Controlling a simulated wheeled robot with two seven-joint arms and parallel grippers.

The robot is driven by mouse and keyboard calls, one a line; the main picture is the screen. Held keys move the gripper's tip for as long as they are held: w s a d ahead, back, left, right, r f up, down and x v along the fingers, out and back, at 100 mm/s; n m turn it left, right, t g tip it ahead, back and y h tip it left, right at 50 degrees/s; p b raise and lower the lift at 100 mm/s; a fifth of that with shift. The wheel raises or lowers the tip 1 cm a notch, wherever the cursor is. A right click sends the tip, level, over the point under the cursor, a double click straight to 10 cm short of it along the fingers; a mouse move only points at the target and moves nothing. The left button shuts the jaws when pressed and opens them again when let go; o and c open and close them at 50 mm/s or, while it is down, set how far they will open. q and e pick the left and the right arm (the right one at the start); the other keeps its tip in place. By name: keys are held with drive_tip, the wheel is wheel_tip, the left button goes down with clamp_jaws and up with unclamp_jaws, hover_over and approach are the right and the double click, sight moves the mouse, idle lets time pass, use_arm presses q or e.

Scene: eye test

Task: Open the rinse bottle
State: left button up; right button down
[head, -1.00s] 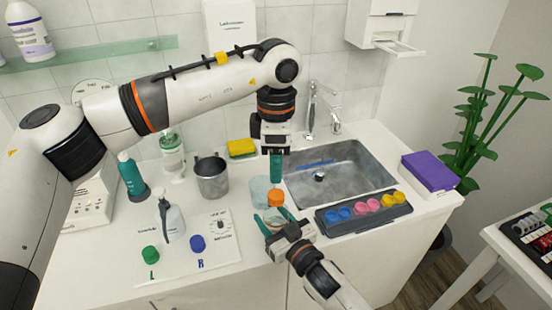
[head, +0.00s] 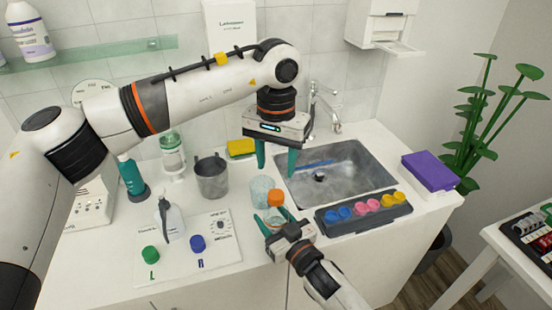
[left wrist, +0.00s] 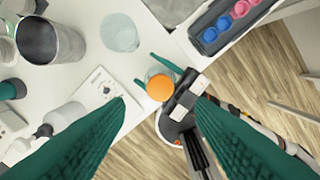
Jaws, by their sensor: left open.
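The rinse bottle, as I take it, is a small clear bottle (head: 275,216) with an orange cap (head: 276,198), upright near the counter's front edge. The cap (left wrist: 160,88) is on it in the left wrist view. My right gripper (head: 275,219) comes from the front with its teal fingers on either side of the bottle's body; they appear to touch it. My left gripper (head: 277,164) points down, open and empty, above and apart from the cap. In the left wrist view its fingers (left wrist: 160,103) spread left and right of the cap.
A clear beaker (head: 262,189) stands just behind the bottle, with a metal mug (head: 211,177) to its left. A dark tray (head: 363,214) of coloured cups and the sink (head: 345,178) lie right. A mat (head: 218,258) with green and blue caps lies left.

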sight(276, 194)
use_arm(q)
drive_tip(key=shift+f+m, duration=0.3)
drive_tip(key=shift+f, duration=0.05)
use_arm(e)
drive_tip(key=shift+f, duration=0.1)
use_arm(q)
wheel_tip(276, 194, down, 7)
drive_tip(key=shift+f, duration=0.15)
